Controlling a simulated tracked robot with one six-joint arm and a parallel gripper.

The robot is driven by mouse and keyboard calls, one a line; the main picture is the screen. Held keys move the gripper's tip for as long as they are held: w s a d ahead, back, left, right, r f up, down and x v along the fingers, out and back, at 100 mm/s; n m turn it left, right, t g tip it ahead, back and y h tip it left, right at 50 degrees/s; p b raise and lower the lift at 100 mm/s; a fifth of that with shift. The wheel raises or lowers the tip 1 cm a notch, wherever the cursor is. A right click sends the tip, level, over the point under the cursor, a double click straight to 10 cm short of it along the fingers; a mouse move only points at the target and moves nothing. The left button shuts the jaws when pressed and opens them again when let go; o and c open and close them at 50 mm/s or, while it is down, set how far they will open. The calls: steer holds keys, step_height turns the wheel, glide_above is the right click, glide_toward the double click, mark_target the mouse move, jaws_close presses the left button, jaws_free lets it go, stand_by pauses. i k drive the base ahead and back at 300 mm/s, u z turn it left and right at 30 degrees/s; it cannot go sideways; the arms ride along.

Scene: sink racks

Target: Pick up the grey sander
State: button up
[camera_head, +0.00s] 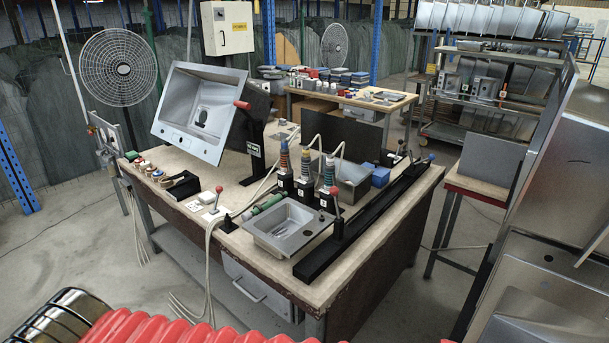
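I cannot single out a grey sander for certain. On the wooden-topped workbench (196,163), several upright tools with coloured bands stand in dark numbered holders; one is a banded tool (328,171) at the right of the row. A green cylindrical tool (268,203) lies on its side left of the flat sink (287,222). Small items with coloured tops lie at the bench's left end, too small to identify. My gripper is not in view.
A tilted steel sink (167,110) stands on the bench, with a red-knobbed lever beside it. A long black bar (370,218) runs along the right side. White cables hang over the front edge.

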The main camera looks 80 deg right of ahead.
mark_target(306, 180)
steer(key=z, duration=0.35)
steer(key=i, duration=0.7)
steer(key=z, duration=0.9)
steer(key=i, duration=0.7)
steer(key=z, duration=0.4)
